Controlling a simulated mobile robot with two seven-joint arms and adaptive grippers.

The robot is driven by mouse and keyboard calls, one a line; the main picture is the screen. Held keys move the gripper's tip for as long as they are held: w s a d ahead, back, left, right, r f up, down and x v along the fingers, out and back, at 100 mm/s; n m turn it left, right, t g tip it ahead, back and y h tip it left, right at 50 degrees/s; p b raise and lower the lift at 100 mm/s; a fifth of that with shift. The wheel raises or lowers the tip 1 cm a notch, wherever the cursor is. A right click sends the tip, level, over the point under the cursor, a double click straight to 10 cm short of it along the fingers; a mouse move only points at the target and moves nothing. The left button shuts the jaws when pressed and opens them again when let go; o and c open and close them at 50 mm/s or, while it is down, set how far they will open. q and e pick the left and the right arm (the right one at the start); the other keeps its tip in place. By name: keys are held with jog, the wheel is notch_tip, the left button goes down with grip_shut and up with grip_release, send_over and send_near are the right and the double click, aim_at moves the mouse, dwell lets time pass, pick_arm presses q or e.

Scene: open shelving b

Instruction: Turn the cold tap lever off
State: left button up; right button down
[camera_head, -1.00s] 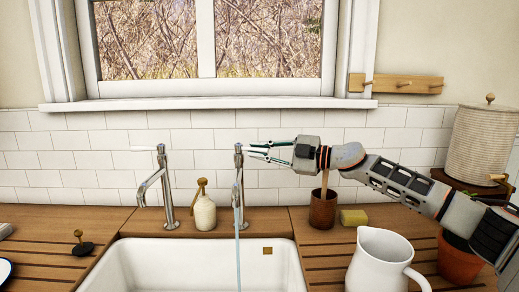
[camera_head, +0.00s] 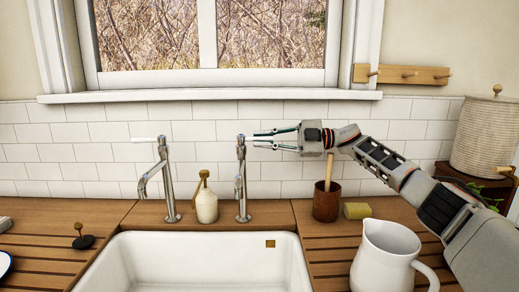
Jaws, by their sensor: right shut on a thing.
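Two chrome taps stand behind the white sink. The right tap (camera_head: 241,185) has a blue-marked top, and its lever (camera_head: 262,138) points right, mostly hidden between my right gripper's fingers. No water stream shows under its spout. The left tap (camera_head: 167,185) has a white lever pointing left. My right gripper (camera_head: 256,139) comes in from the right at the height of the tap top, its two thin fingers above and below the lever, shut on it. My left gripper is out of view.
The sink (camera_head: 200,262) is empty. A soap bottle (camera_head: 206,205) stands between the taps. Right of them are a brown pot (camera_head: 326,206) with a wooden handle, a sponge (camera_head: 357,211) and a white jug (camera_head: 384,260). A peg rail (camera_head: 402,74) hangs on the wall.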

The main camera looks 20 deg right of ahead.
jog(key=shift+r+g, duration=0.2)
jog(key=shift+g, duration=0.1)
jog(key=c, duration=2)
grip_release()
jog(key=shift+f, duration=0.1)
jog(key=o, duration=0.4)
jog(key=r, duration=0.8)
jog(key=shift+w+r, duration=0.25)
jog(key=shift+s+r, duration=0.3)
jog(key=shift+r, duration=0.25)
jog(key=shift+s+r, duration=0.25)
jog(key=shift+r, duration=0.25)
jog(key=c, duration=0.4)
jog(key=shift+w+f, duration=0.25)
jog(key=shift+w, duration=0.1)
